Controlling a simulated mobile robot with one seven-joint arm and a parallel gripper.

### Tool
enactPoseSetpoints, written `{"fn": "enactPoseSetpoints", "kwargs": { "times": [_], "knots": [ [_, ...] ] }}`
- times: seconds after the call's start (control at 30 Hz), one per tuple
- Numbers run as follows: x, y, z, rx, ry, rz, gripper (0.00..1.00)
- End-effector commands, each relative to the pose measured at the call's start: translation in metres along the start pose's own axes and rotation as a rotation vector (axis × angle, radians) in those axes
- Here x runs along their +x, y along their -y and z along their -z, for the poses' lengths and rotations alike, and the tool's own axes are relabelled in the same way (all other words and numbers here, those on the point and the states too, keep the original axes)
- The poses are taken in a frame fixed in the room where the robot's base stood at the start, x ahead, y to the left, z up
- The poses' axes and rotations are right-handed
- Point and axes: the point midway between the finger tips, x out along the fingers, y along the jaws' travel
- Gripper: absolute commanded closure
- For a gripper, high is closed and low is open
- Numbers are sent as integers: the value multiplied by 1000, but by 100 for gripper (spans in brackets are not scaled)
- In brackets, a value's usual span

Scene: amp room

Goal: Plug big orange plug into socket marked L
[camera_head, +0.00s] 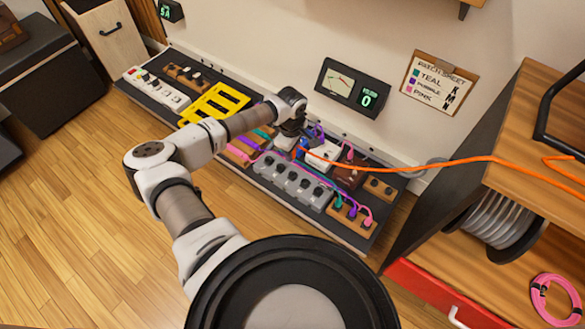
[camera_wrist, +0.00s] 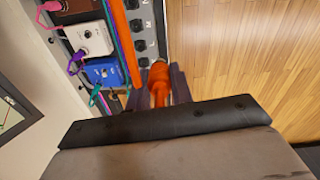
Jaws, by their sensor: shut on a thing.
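My gripper (camera_wrist: 160,88) is shut on the big orange plug (camera_wrist: 158,82), with one finger on each side of it in the wrist view. A letter that looks like L (camera_wrist: 151,45) is beside a socket just above the plug. I cannot tell whether the tip touches or enters a socket. In the head view my gripper (camera_head: 291,125) is over the pedalboard, and my arm hides the plug.
The orange cable (camera_head: 430,165) runs from the right shelf to my gripper. White (camera_wrist: 92,40) and blue (camera_wrist: 103,72) pedals with teal and purple plugs sit left of the sockets. The pedalboard (camera_head: 340,233) lies along the wall, by a meter (camera_head: 348,87) and patch sheet (camera_head: 438,82). Wooden floor is clear.

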Motion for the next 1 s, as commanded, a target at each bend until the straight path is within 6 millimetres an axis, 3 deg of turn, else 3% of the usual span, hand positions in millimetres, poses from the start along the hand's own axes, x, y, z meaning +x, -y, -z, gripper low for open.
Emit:
{"fn": "enactPoseSetpoints", "kwargs": {
  "times": [0.03,0.6,0.8,1.0],
  "knots": [
    [25,-6,3,-95,0,-1,100],
    [127,-59,31,-1296,1,-1,100],
    [153,-70,36,-1652,0,-2,100],
    [162,-76,38,-1848,-1,-2,100]
  ]
}}
